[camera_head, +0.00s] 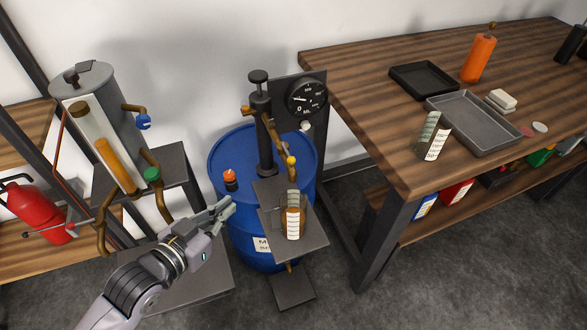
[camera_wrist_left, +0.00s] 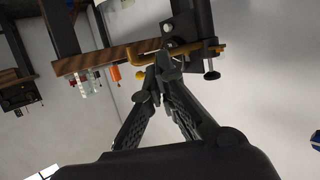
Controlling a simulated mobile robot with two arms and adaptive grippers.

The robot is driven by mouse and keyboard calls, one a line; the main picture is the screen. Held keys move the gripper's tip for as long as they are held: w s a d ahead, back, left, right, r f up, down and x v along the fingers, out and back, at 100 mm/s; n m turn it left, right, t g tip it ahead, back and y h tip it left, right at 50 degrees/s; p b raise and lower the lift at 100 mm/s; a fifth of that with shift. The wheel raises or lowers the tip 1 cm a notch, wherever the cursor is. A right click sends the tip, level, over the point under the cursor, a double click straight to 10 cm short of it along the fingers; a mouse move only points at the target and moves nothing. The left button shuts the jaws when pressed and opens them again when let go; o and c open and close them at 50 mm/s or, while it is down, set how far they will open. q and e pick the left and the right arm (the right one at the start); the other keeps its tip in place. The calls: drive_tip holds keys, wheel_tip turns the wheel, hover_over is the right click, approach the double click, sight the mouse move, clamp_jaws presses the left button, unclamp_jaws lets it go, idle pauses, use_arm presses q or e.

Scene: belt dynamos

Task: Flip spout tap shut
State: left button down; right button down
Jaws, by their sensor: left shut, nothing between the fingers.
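The pump spout (camera_head: 278,140) is a brass pipe on the dark pump column above a blue drum (camera_head: 230,165). Its tap has a small yellow knob (camera_head: 291,160). An amber bottle with a striped label (camera_head: 293,218) stands upright below the spout on a dark shelf. My left gripper (camera_head: 224,208) is shut and empty, left of the bottle and apart from it in the head view. In the left wrist view, the closed fingertips (camera_wrist_left: 165,72) appear near the yellow knob (camera_wrist_left: 141,73) and brass spout (camera_wrist_left: 152,54); I cannot tell the gap in depth. My right gripper is out of view.
A round gauge (camera_head: 307,98) is behind the column. A tank with blue and green taps (camera_head: 100,120) stands left. The wooden bench (camera_head: 365,130) holds trays and bottles.

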sight(287, 161)
use_arm(q)
drive_tip(key=s+d+r+m+h, duration=0.1)
drive_tip(key=s+d+r+h, duration=0.1)
drive_tip(key=r, duration=0.3)
drive_tip(key=shift+d+r, duration=0.2)
drive_tip(key=shift+d, duration=0.35)
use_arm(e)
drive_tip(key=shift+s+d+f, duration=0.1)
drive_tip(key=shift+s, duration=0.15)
